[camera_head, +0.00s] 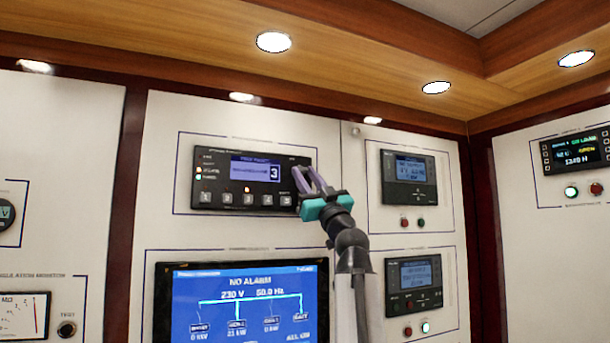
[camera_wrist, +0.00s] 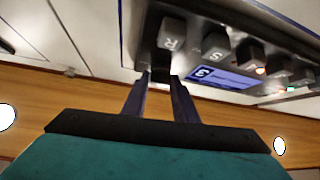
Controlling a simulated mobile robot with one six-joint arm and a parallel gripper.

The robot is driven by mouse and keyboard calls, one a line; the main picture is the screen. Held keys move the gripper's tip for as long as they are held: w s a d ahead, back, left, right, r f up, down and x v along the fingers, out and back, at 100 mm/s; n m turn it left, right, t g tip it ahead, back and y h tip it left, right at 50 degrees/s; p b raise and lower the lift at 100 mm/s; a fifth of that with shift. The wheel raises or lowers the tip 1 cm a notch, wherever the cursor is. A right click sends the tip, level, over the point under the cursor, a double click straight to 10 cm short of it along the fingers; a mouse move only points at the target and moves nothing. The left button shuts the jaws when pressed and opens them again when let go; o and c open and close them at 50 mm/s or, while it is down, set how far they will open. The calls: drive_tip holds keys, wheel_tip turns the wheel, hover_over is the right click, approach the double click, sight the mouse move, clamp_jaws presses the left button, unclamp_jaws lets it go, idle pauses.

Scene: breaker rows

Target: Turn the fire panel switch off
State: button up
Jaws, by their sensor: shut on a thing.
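My gripper (camera_head: 308,179) is at the right end of a dark control panel (camera_head: 235,175) on the left-centre wall board. In the wrist view, my gripper (camera_wrist: 160,80) has its two fingers close together on a small dark key (camera_wrist: 161,66) at the panel's edge. The panel (camera_wrist: 190,62) shows upside down there, with a row of keys and a lit display. The key's tilt is hidden by the fingers. No label that reads fire panel is legible, so I cannot tell whether this key is the fire panel switch.
Below the panel is a large blue screen (camera_head: 245,300) reading NO ALARM. Two more display units (camera_head: 409,180) (camera_head: 415,285) with buttons are to the right of my arm. Another unit (camera_head: 577,150) is on the right wall. A wooden ceiling edge (camera_head: 350,55) runs above.

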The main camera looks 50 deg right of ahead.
drive_tip(key=n+g+y+p, duration=0.1)
drive_tip(key=n+g+y, duration=0.1)
drive_tip(key=n+y, duration=0.2)
drive_tip(key=d+r+n+g+y+p, duration=0.1)
drive_tip(key=n+g+y, duration=0.2)
drive_tip(key=n, duration=0.7)
drive_tip(key=r+n+g+y+p, duration=0.1)
drive_tip(key=n+g+y+p, duration=0.1)
drive_tip(key=n+y, duration=0.4)
drive_tip(key=shift+s+d+n+g, duration=0.3)
drive_tip(key=shift+n+g, duration=0.2)
drive_tip(key=shift+g, duration=0.1)
drive_tip(key=shift+n+g+p, duration=0.4)
drive_tip(key=shift+n+p, duration=0.1)
drive_tip(key=shift+p, duration=0.75)
drive_tip(key=shift+n+g, duration=0.4)
drive_tip(key=shift+f, duration=0.1)
drive_tip(key=o, duration=1)
